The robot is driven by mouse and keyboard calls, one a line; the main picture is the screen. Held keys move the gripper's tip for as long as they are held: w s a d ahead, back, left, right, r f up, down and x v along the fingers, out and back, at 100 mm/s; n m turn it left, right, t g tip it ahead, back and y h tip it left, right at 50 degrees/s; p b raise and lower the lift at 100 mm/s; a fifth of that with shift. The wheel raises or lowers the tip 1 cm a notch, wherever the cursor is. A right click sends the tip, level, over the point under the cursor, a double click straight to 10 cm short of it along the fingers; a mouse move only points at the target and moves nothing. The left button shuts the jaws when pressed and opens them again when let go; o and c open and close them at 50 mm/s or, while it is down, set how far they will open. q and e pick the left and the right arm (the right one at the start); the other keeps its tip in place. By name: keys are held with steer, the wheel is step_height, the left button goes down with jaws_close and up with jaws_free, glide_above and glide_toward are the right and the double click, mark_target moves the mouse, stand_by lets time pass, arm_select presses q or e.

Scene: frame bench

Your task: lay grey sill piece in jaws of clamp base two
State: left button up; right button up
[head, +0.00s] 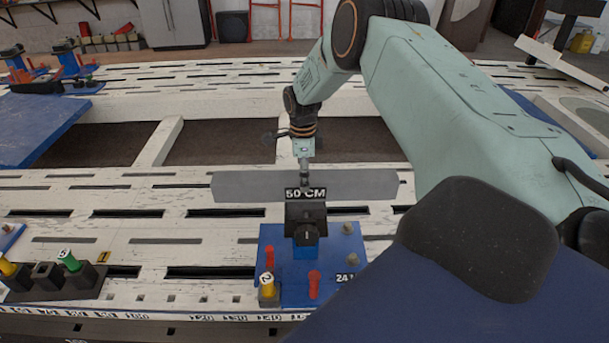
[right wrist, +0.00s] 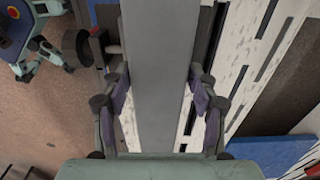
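The grey sill piece (head: 235,187) is a long flat bar lying crosswise in the head view, level, at the top of a clamp. The clamp's blue base (head: 275,240) has a dark jaw block (head: 305,212) with a "50 CM" plate in front of the bar's middle. I cannot tell whether the bar rests inside the jaws. My right gripper (head: 305,176) reaches down to the bar's middle from behind. My left gripper is out of view.
A yellow peg marked 2 (head: 267,284) and red pins (head: 314,284) stand on the blue base. A black block with yellow and green pegs (head: 60,280) sits at front left. The white slotted bench (head: 120,200) has open gaps (head: 220,142) behind the bar.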

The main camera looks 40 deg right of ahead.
steer(key=o, duration=0.4)
steer(key=shift+o, duration=0.2)
steer(key=shift+s+f, duration=0.2)
steer(key=shift+f, duration=0.05)
step_height(320, 180, up, 12)
steer(key=shift+w+r, duration=0.2)
steer(key=shift+w, duration=0.05)
steer(key=shift+a, duration=0.1)
step_height(320, 180, down, 12)
steer(key=shift+s+f, duration=0.1)
steer(key=shift+r, duration=0.65)
